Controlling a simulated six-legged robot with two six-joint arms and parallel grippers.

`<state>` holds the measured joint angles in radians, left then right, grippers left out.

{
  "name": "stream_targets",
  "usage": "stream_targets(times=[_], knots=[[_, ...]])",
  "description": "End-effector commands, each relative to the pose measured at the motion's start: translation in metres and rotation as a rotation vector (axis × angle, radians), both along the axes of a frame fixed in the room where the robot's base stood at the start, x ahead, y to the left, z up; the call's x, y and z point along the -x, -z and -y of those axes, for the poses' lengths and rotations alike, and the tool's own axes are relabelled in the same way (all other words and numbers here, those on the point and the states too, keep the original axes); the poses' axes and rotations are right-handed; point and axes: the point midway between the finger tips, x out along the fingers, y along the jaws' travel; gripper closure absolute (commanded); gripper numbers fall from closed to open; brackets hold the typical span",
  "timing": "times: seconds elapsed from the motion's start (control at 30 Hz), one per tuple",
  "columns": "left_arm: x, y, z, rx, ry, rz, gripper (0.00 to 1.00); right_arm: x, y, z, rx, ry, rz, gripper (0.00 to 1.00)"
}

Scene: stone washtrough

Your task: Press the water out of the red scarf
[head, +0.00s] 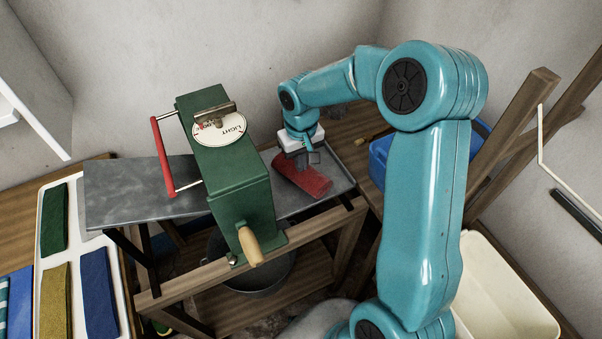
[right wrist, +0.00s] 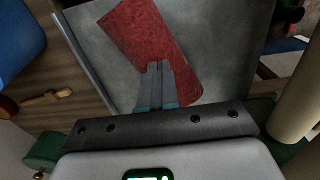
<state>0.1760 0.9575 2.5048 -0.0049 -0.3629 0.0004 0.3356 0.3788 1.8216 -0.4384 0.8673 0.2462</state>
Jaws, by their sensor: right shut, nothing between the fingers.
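The red scarf (head: 302,178) lies rolled up on the grey metal board (head: 339,178) to the right of the green wringer (head: 228,165). It also shows in the right wrist view (right wrist: 145,38). My right gripper (head: 304,160) is at the scarf, its fingers shut with nothing between them. In the right wrist view the closed fingers (right wrist: 157,72) overlap the scarf's near part; I cannot tell whether they touch it. The wringer has a dial (head: 219,130), a red bar handle (head: 162,155) on its left and a wooden crank grip (head: 250,245) in front. My left gripper is out of view.
The board's left side (head: 125,195) is bare. A metal bucket (head: 262,272) stands under the wringer. A white tray (head: 43,225) with folded cloths is at the left. A blue bin (head: 379,160) and a cream tub (head: 505,300) are at the right, near wooden beams.

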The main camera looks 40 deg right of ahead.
Motion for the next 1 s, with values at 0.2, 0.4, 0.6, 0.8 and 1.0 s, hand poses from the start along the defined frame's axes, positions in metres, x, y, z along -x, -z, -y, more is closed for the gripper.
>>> stream_targets(times=[0.2,0.4,0.6,0.8,1.0], knots=[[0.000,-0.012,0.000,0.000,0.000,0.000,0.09,0.003,-0.012,-0.002,-0.005,-0.002,-0.012,1.00],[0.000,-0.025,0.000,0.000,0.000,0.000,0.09,0.002,-0.032,-0.001,-0.003,-0.001,-0.007,1.00],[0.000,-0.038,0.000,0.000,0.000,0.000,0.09,0.001,-0.051,-0.001,-0.002,-0.001,-0.004,1.00],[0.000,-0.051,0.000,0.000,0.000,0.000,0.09,0.001,-0.069,-0.001,-0.001,-0.001,-0.004,1.00],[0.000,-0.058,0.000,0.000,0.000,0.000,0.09,0.001,-0.080,-0.001,-0.001,-0.001,-0.004,1.00]])
